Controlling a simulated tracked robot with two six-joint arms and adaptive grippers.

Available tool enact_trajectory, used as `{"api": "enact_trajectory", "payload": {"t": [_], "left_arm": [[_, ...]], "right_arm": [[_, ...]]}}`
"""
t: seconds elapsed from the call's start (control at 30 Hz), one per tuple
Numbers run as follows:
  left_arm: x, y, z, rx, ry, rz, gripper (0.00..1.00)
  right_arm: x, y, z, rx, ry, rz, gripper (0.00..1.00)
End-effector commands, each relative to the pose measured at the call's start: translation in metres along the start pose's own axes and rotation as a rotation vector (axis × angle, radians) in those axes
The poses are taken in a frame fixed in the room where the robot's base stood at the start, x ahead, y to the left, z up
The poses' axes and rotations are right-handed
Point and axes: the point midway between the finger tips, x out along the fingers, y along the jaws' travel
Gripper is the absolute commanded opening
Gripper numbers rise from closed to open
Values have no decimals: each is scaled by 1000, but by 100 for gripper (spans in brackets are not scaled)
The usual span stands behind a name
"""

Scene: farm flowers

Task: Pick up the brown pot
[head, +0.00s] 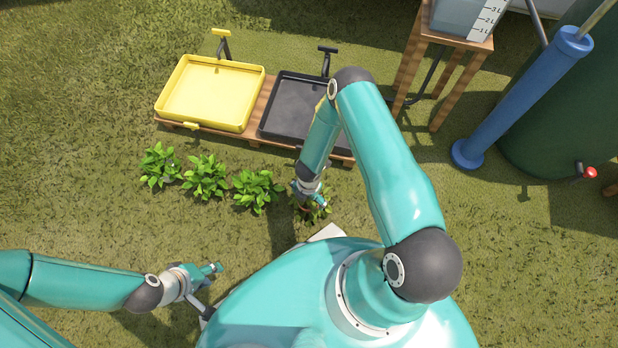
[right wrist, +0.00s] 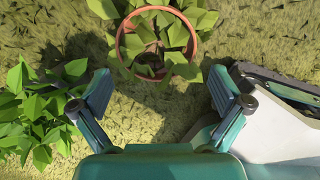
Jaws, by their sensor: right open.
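The brown pot (right wrist: 120,47) shows in the right wrist view as a round terracotta rim with a green leafy plant inside. It lies just beyond my right gripper (right wrist: 161,92), whose two fingers are spread wide with nothing between them. In the head view my right gripper (head: 309,190) is over the rightmost plant (head: 320,211), and the arm and leaves mostly hide that pot. My left gripper (head: 213,290) is low at the left, its fingers apart and empty, away from the plants.
Several leafy plants stand in a row, one (head: 257,190) left of my right gripper. A yellow tray (head: 257,88) and a black tray (head: 285,97) sit on a wooden base behind them. A wooden stand (head: 450,40) and a blue cylinder (head: 520,95) are at right.

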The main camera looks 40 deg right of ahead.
Motion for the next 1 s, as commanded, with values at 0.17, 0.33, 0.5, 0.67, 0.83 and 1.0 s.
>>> {"api": "enact_trajectory", "payload": {"t": [0.17, 0.33, 0.5, 0.67, 0.83, 1.0], "left_arm": [[7, -2, 0, 0, 0, 0, 40], [12, -4, 0, 0, 0, 0, 40], [28, -10, 0, 0, 0, 0, 40], [36, -13, 0, 0, 0, 0, 40], [35, -12, 0, 0, 0, 0, 40], [34, -12, 0, 0, 0, 0, 40]], "right_arm": [[18, 0, 0, 1, 1, -1, 100], [28, 0, 2, 2, 0, 0, 100], [52, 3, 7, 3, 0, 0, 100], [70, 3, 7, 2, 1, -1, 100], [70, 3, 7, 1, 1, -1, 100], [70, 3, 7, 1, 1, -1, 87]]}}
